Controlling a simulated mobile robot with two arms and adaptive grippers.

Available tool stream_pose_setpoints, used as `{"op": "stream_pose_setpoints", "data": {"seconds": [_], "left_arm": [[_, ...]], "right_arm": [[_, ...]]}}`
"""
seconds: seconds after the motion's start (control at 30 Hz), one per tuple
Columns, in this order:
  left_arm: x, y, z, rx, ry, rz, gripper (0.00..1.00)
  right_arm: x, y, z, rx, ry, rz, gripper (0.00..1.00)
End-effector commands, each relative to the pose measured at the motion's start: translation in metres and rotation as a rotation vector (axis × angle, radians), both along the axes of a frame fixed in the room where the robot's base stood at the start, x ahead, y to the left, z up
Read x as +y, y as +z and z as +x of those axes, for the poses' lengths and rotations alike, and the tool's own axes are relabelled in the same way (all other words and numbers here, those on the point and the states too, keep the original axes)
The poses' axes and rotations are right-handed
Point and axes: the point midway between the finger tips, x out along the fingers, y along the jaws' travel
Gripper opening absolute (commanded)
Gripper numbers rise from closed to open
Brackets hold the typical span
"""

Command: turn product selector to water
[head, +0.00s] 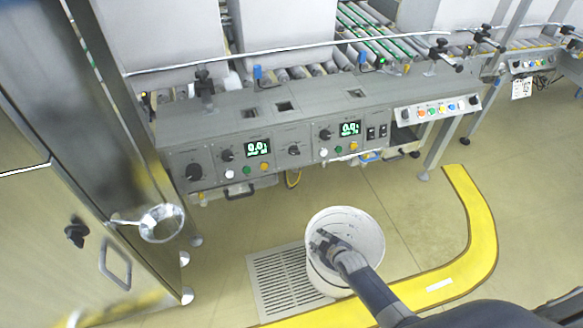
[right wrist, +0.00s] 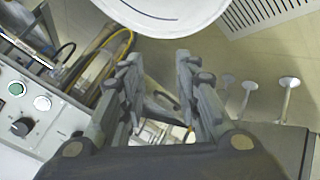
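The grey control panel (head: 275,150) runs along the front of the machine. Labels are too small to read, so I cannot tell which knob is the product selector. My right gripper (head: 323,243) shows over a white bucket, below and apart from the panel. In the right wrist view its fingers (right wrist: 158,65) are spread with nothing between them. A black knob (right wrist: 22,127) and buttons show at left there. My left gripper is not in view.
The white bucket (head: 371,232) stands on the floor by a drain grate (head: 281,285). A steel cabinet (head: 60,215) with a shiny round fitting (head: 161,222) stands at left. A yellow floor line (head: 480,225) curves at right. Floor between panel and bucket is mostly clear.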

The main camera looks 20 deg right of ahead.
Motion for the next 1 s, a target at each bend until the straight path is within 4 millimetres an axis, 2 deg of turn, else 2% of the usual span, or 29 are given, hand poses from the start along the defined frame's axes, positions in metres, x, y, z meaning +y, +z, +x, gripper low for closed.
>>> {"op": "stream_pose_setpoints", "data": {"seconds": [0.03,0.1,0.13,0.2,0.3,0.4,0.53,0.77,1.0], "left_arm": [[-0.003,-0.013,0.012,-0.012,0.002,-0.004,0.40],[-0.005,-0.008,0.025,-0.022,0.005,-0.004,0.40],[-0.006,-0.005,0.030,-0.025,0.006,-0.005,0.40],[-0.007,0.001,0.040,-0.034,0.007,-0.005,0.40],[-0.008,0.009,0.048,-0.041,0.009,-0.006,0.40],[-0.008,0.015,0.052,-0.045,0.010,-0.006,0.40],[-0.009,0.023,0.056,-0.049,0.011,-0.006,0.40],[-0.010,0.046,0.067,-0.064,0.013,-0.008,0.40],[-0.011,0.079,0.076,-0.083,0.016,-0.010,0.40]], "right_arm": [[-0.001,0.016,0.043,-0.095,0.052,-0.049,0.30],[0.000,0.056,0.087,-0.206,0.122,-0.125,0.30],[0.001,0.072,0.102,-0.250,0.145,-0.154,0.30],[0.003,0.107,0.129,-0.335,0.192,-0.220,0.30],[0.005,0.145,0.153,-0.421,0.236,-0.291,0.30],[0.005,0.167,0.164,-0.466,0.258,-0.332,0.30],[0.006,0.175,0.172,-0.483,0.266,-0.349,0.30],[0.008,0.166,0.194,-0.482,0.265,-0.347,0.30],[0.011,0.157,0.218,-0.480,0.265,-0.347,0.30]]}}
